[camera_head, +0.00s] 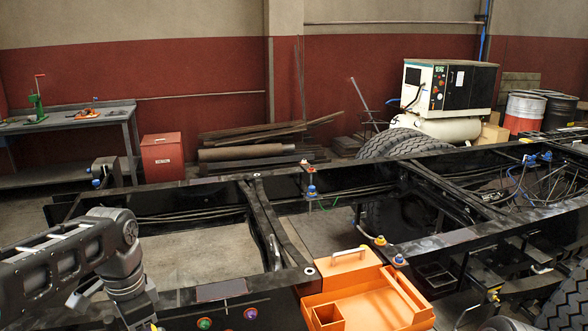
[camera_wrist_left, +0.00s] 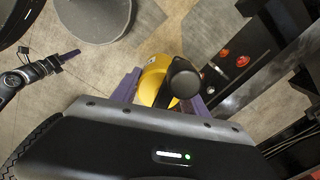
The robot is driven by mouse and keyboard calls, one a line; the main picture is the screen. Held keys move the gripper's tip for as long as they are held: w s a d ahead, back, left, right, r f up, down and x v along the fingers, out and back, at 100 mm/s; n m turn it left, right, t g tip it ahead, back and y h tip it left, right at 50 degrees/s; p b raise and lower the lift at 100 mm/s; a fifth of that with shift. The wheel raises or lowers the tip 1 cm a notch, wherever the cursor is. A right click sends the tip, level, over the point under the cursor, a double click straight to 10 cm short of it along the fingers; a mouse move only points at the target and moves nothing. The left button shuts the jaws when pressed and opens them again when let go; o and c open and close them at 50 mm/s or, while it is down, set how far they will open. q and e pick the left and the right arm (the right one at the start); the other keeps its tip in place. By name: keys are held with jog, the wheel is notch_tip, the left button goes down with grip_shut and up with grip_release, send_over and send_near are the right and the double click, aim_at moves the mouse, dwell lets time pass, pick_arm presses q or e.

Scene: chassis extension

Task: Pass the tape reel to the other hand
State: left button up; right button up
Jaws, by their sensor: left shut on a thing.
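The tape reel (camera_wrist_left: 152,78) is yellow and shows in the left wrist view between the purple fingers of my left gripper (camera_wrist_left: 160,92), which is shut on it. A round black part covers the reel's right side; I cannot tell whether it belongs to the reel. A dark gripper with a purple tip, apparently my right gripper (camera_wrist_left: 66,57), shows at the left of the wrist view, apart from the reel. Its jaw opening is unclear. In the head view my left arm comes in at lower left, with its gripper below the picture's edge; the reel is not visible there.
The black chassis frame (camera_head: 215,291) crosses the foreground. An orange tray (camera_head: 372,308) sits on its near rail. Red and orange round fittings (camera_wrist_left: 242,61) are on a dark beam at the right of the wrist view. A workbench (camera_head: 75,117) and red box (camera_head: 162,158) stand behind.

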pick_arm(q)
jog(key=w+d+f+n, duration=0.7)
jog(key=d+f+n, duration=0.2)
jog(key=f, duration=0.3)
jog(key=shift+d, duration=0.35)
pick_arm(e)
jog(key=shift+f, duration=0.25)
pick_arm(q)
jog(key=d+r+m, duration=0.2)
jog(key=d+m, duration=0.2)
jog(key=d, duration=0.4)
jog(key=d+r+m, duration=0.3)
jog(key=d+m, duration=0.1)
jog(key=d, duration=0.5)
jog(key=shift+s+r, duration=0.15)
jog(key=shift+s, duration=0.1)
jog(key=shift+d, duration=0.1)
